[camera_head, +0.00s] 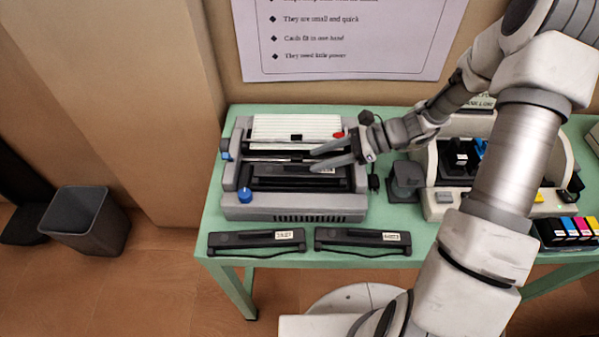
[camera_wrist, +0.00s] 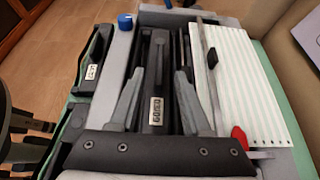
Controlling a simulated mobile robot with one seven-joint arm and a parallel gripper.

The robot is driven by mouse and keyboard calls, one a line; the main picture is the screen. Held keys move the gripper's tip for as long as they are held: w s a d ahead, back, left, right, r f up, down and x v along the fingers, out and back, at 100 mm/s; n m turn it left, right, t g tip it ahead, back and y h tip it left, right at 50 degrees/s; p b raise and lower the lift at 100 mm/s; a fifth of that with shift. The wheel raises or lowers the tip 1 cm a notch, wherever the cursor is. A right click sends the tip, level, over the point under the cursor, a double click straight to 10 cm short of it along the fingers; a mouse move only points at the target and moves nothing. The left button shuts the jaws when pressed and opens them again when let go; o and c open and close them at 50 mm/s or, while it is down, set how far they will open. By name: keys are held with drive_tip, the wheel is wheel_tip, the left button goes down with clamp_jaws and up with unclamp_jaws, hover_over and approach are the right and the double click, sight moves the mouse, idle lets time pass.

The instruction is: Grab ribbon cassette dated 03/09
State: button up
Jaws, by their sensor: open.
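A black ribbon cassette (camera_wrist: 158,60) lies inside the open grey printer, and its white label (camera_wrist: 156,111) reads 03/09 in the wrist view. It also shows in the head view as a dark cassette (camera_head: 280,171) in the printer bay. My gripper (camera_head: 313,160) is open and empty above the printer, reaching in from the right. In the wrist view its two fingers (camera_wrist: 160,73) lie on either side of the cassette near the label. I cannot tell how far above the cassette the fingertips are.
The grey printer (camera_head: 290,206) has a blue knob and striped paper at its back. Two other black cassettes, a left one (camera_head: 250,239) and a right one (camera_head: 355,238), lie along the green table's (camera_head: 222,140) front edge. A second machine stands to the right, partly behind my arm.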

sight(305, 164)
drive_tip(key=x, duration=0.3)
drive_tip(key=shift+a+f, duration=0.15)
drive_tip(key=shift+a, duration=0.15)
clamp_jaws()
